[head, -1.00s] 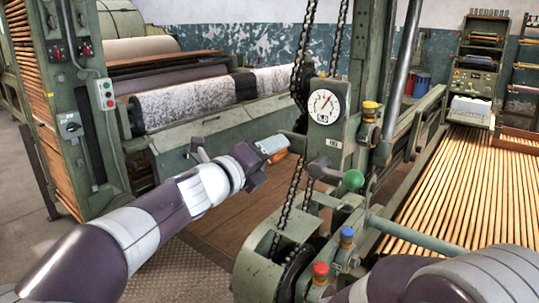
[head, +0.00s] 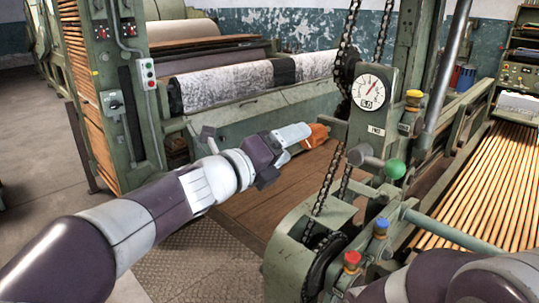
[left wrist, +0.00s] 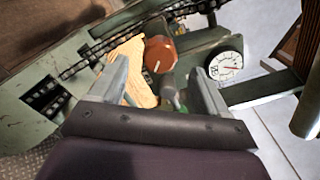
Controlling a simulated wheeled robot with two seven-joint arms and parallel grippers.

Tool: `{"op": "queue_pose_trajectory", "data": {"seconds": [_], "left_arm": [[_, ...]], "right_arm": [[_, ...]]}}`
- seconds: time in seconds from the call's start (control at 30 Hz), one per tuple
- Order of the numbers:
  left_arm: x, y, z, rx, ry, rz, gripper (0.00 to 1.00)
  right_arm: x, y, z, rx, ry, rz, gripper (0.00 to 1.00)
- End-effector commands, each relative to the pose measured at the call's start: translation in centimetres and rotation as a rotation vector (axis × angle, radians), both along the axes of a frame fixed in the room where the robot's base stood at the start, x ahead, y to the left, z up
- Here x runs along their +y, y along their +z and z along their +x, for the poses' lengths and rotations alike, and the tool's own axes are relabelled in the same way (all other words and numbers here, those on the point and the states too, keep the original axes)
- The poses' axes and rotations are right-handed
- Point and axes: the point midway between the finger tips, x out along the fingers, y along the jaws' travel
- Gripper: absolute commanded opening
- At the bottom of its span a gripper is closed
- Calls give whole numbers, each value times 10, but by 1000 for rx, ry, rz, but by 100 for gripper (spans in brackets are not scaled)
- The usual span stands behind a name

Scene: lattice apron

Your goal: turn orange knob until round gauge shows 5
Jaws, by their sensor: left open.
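The orange knob (head: 317,134) shows just past the fingertips of my left gripper (head: 292,135) in the head view. In the left wrist view the knob (left wrist: 161,53), with a pale line on its face, lies ahead of and between the spread fingers (left wrist: 158,82). The fingers are open and not closed on it. The round white gauge (head: 369,88) is up and right of the knob; its red needle points up and right. The small readout below looks like 5.0, but is hard to read. The gauge also shows in the left wrist view (left wrist: 226,66). My right gripper is out of view.
A green-topped lever (head: 394,169), a blue button (head: 381,226) and a red button (head: 352,258) stand right of the gripper. A chain (head: 330,185) runs close by the knob. A tan wooden piece (left wrist: 127,72) shows beside the left finger.

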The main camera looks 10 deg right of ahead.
Motion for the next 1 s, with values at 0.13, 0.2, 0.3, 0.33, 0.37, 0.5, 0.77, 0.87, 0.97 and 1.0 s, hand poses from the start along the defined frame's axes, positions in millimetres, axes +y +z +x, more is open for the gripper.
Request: {"op": "queue_pose_trajectory", "data": {"seconds": [0.13, 0.2, 0.3, 0.33, 0.37, 0.5, 0.77, 0.87, 0.97, 1.0], "left_arm": [[29, 1, -22, 0, 3, 1, 76], [38, 1, -29, 0, 3, 1, 76], [46, 0, -36, -1, 1, 1, 76], [47, 0, -37, 0, 1, 1, 76], [48, 0, -38, 0, 1, 1, 76], [49, -1, -38, 0, 0, 2, 76], [64, -13, -21, 197, 119, -121, 76], [113, -75, -2, 623, 437, -400, 76], [171, -155, -12, 1010, 803, -677, 76], [190, -185, -25, 1130, 939, -772, 76]], "right_arm": [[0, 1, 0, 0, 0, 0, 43], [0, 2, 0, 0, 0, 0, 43], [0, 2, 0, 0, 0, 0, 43], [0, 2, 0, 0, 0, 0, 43], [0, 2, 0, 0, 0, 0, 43], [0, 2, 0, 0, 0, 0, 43], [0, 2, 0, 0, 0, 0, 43], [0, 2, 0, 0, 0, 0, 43], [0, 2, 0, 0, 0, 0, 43], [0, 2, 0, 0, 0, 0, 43]]}}
